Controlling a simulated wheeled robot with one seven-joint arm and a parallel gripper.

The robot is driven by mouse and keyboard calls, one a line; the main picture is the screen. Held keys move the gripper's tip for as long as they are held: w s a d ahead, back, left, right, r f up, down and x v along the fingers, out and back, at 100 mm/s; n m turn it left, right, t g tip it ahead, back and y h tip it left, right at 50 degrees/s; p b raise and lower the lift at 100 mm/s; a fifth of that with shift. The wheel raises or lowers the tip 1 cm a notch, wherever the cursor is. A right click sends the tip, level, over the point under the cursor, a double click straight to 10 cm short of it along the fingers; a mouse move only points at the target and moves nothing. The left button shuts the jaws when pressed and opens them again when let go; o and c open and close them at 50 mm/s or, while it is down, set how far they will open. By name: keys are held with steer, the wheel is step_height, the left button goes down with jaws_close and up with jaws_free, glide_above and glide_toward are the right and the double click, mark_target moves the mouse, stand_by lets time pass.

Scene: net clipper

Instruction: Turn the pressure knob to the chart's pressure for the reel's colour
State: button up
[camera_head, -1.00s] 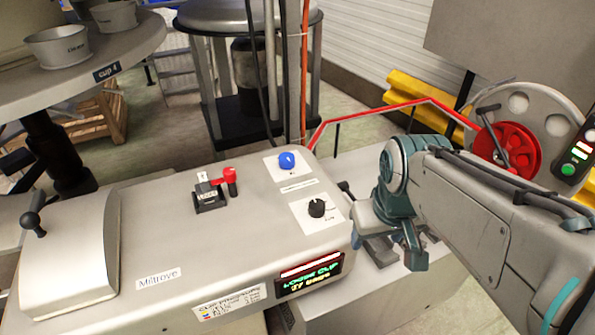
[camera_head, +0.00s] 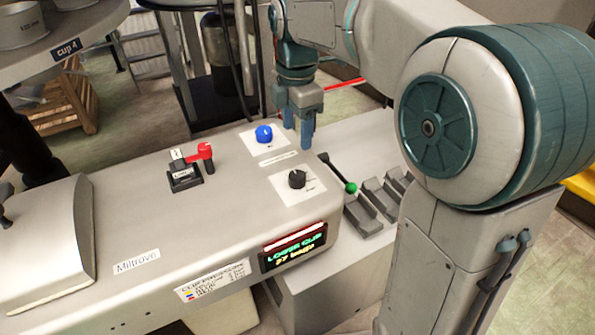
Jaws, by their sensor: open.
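A blue knob (camera_head: 264,133) and a black knob (camera_head: 297,180) sit on white plates on the grey machine's top. Small print beside them is too small to read, so I cannot tell which is the pressure knob. The chart (camera_head: 212,281), headed clip pressure, is on the machine's front edge; its coloured rows are unreadable. My gripper (camera_head: 299,132) is open and empty, pointing down just right of the blue knob and beyond the black one, apparently touching neither. The reel is not in view now; it was red in the earlier frame.
A display (camera_head: 294,249) reads "LOOSE CLIP 27 bags". A red-handled lever (camera_head: 196,160) stands left of the knobs. A green-tipped lever (camera_head: 340,176) and grey trays (camera_head: 372,208) lie to the right.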

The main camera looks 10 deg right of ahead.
mark_target(297, 174)
step_height(297, 174, down, 13)
steer(key=shift+f+b, duration=0.1)
steer(key=shift+b, duration=0.25)
